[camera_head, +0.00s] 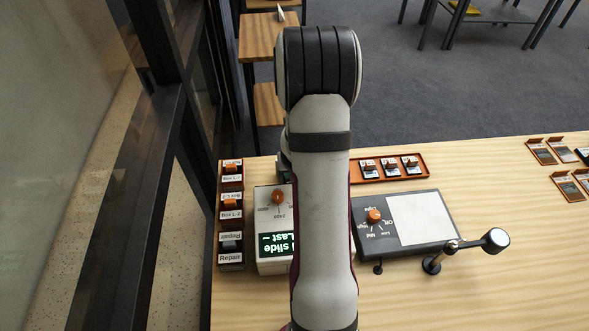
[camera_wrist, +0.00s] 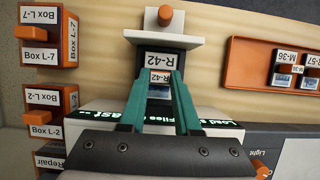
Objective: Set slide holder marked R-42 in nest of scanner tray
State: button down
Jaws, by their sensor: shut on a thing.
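The slide holder marked R-42 (camera_wrist: 159,90) is between the teal fingers of my gripper (camera_wrist: 162,78) in the wrist view. The fingers are shut on it, and its small label and dark slide show between them. A larger R-42 label (camera_wrist: 165,58) stands just beyond the fingertips. The scanner (camera_head: 275,208) is a pale box with a lit screen in the head view. My arm hides the gripper and holder there. I cannot tell whether the holder touches the nest.
Labelled boxes (camera_head: 230,205) stand in a column at the left table edge. An orange tray (camera_head: 380,178) holds several slide holders. A light panel with a dial (camera_head: 410,222) and a jointed stand (camera_head: 495,240) lie to the right. The table's right front is clear.

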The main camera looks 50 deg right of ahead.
jog(key=shift+f, duration=0.25)
jog(key=shift+f, duration=0.35)
dwell(0.6)
jog(key=c, duration=0.5)
grip_release()
jog(key=shift+c, duration=0.2)
